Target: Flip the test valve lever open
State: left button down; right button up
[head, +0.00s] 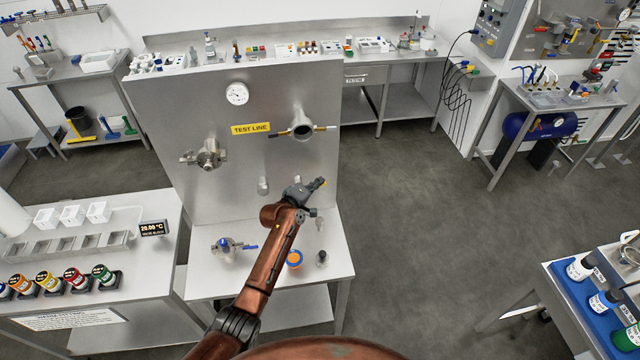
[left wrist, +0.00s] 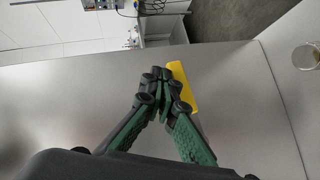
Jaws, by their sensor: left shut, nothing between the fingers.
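A steel panel (head: 165,110) carries a yellow TEST LINE label (head: 251,128). A pipe fitting (head: 302,126) with a thin horizontal bar sticks out right of the label, and a clamped fitting (head: 208,156) sits lower left. I cannot tell which part is the test valve lever. A valve with a blue handle (head: 236,245) lies on the bench below. My left gripper (head: 318,184) is in front of the panel's lower right, below the right fitting. In the left wrist view its fingers (left wrist: 164,76) are together and empty, beside a yellow plate (left wrist: 182,88).
A round gauge (head: 237,93) is high on the panel. An orange-rimmed blue ring (head: 294,259) and a small dark part (head: 321,257) are on the bench (head: 205,285) near my forearm. Colored jars (head: 104,274) stand at left. The floor (head: 430,210) to the right is clear.

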pick_arm(q)
jog(key=shift+a, duration=0.1)
jog(key=s+r+p, duration=0.3)
jog(key=s+r, duration=0.4)
jog(key=r, duration=0.4)
dwell(0.4)
jog(key=shift+a, duration=0.1)
